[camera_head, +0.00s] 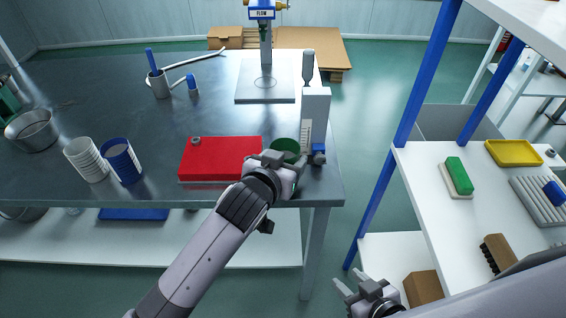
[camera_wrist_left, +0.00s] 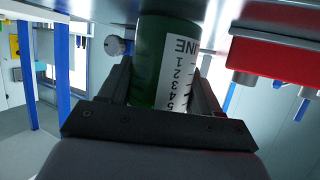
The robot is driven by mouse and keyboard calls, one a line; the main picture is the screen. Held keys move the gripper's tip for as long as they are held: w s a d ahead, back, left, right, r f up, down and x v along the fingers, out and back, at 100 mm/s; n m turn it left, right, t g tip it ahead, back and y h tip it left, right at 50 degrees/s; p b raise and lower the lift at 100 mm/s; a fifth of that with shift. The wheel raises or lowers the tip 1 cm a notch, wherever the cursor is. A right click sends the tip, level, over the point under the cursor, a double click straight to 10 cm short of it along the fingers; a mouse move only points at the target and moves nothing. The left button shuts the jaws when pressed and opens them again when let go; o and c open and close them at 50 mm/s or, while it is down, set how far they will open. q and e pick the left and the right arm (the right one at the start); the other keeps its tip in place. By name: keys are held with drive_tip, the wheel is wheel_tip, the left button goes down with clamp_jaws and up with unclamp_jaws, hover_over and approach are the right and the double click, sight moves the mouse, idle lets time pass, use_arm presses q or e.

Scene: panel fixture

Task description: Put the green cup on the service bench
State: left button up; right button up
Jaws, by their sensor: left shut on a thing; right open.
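The green cup (camera_head: 284,145) is near the right end of the steel-topped bench (camera_head: 65,97). In the left wrist view the dark green cup (camera_wrist_left: 151,60) has a white label with numbers. My left gripper (camera_head: 284,165) is shut on the cup, with a finger on each side of it. It also shows in the left wrist view (camera_wrist_left: 163,95). I cannot tell whether the cup touches the bench top. My right gripper (camera_head: 362,293) is open and empty, low between the bench and the white shelf.
A red box (camera_head: 220,158) lies just left of the cup. A grey-white upright block (camera_head: 315,112) stands close on its right. White and blue cups (camera_head: 121,160) stand further left. A white shelf (camera_head: 420,185) with blue posts is at right. The bench's middle is largely clear.

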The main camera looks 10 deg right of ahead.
use_arm(q)
drive_tip(key=shift+f, duration=0.1)
drive_tip(key=o, duration=1.1)
drive_tip(key=shift+c, duration=0.2)
drive_tip(key=shift+r, duration=0.25)
drive_tip(key=p+v, duration=0.1)
drive_tip(key=v, duration=1.1)
drive_tip(key=shift+f, duration=0.15)
